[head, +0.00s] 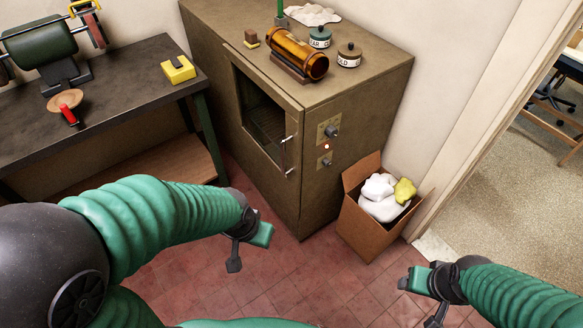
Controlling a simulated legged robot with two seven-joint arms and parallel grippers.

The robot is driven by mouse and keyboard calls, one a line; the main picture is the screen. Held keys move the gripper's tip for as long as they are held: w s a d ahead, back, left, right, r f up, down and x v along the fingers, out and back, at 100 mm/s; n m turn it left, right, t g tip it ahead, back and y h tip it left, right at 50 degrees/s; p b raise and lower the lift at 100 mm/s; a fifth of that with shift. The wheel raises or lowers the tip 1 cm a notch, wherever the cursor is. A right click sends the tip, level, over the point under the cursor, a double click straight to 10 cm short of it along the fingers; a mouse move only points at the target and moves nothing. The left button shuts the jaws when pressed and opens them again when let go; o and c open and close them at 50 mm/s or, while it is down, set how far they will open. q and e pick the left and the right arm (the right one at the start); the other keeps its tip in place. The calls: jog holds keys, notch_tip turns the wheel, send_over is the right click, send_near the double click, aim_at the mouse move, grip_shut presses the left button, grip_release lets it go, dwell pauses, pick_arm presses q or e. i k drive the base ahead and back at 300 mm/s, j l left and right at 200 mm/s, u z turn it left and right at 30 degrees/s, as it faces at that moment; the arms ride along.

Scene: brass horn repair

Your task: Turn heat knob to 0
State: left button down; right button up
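The brown oven cabinet (230,35) stands against the back wall with a window in its door. Its right front panel has an upper dark knob (332,131) on a square plate and a lower dark knob (326,162). My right gripper (421,298) is open and empty at the lower right, away from the knobs.
A cardboard box (365,226) with white and yellow cloths stands right of the cabinet. A dark workbench (110,105) is at the left. The red tiled floor (300,285) in front is clear.

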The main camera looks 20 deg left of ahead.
aim_at(330, 131)
jog(key=i+j, duration=0.1)
jog(key=j, duration=0.4)
jog(key=i+j+z, duration=0.1)
jog(key=j, duration=0.4)
jog(key=i+j, duration=0.15)
jog(key=j, duration=0.35)
jog(key=i+j+z, duration=0.1)
jog(key=j, duration=0.4)
jog(key=k+z, duration=0.25)
jog(key=l+z, duration=0.1)
jog(key=z, duration=0.15)
jog(key=i+l+u, duration=0.15)
jog(key=l, duration=0.35)
jog(key=i+l+u, duration=0.15)
jog(key=l, duration=0.4)
jog(key=i+l+u, duration=0.1)
jog(key=i+l, duration=0.15)
jog(key=l, duration=0.3)
jog(key=i+l+u, duration=0.15)
jog(key=l, duration=0.45)
jog(key=i+l+u, duration=0.15)
jog(key=l, duration=0.4)
jog(key=l+u, duration=0.15)
jog(key=l, duration=0.45)
